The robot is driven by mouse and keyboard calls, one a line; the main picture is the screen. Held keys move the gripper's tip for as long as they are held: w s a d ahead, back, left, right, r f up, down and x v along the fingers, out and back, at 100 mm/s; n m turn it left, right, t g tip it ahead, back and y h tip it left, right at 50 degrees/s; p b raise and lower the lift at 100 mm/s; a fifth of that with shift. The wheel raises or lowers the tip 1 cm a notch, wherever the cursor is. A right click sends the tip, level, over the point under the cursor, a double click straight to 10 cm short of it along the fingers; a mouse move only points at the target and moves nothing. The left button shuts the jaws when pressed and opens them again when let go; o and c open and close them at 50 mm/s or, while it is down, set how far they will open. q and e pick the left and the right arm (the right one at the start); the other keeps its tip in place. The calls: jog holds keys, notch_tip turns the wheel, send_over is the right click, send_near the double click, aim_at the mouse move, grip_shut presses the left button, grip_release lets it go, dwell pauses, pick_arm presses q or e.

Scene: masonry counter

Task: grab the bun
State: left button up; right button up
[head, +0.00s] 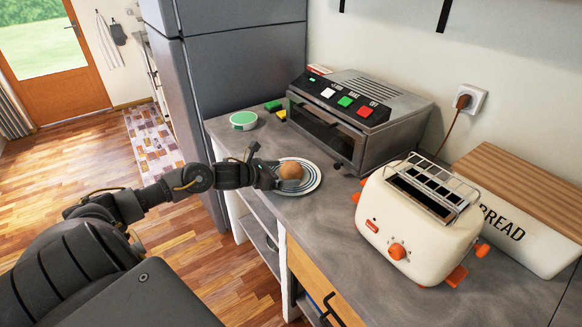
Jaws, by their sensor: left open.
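The bun (291,171) is small, round and brown. It sits on a white plate with dark rings (312,183) on the grey counter, in front of the toaster oven. My left gripper (277,173) is at the bun's left side, over the plate's left part. Its jaws are open, and its fingers are small and dark in the view. I cannot tell whether they touch the bun. My right gripper is not in view.
A toaster oven (325,135) stands behind the plate. A cream toaster (415,225) and a bread box (530,225) stand to the right. A green-topped round container (243,120) and sponges (273,106) lie behind left. Bare counter (330,225) lies in front.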

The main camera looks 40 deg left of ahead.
pick_arm(q)
jog(key=shift+w+d+f, duration=0.25)
jog(key=shift+w+f, duration=0.05)
jog(key=shift+w, duration=0.3)
jog(key=shift+c, duration=0.3)
jog(key=c, duration=1)
jog(key=shift+r, duration=0.1)
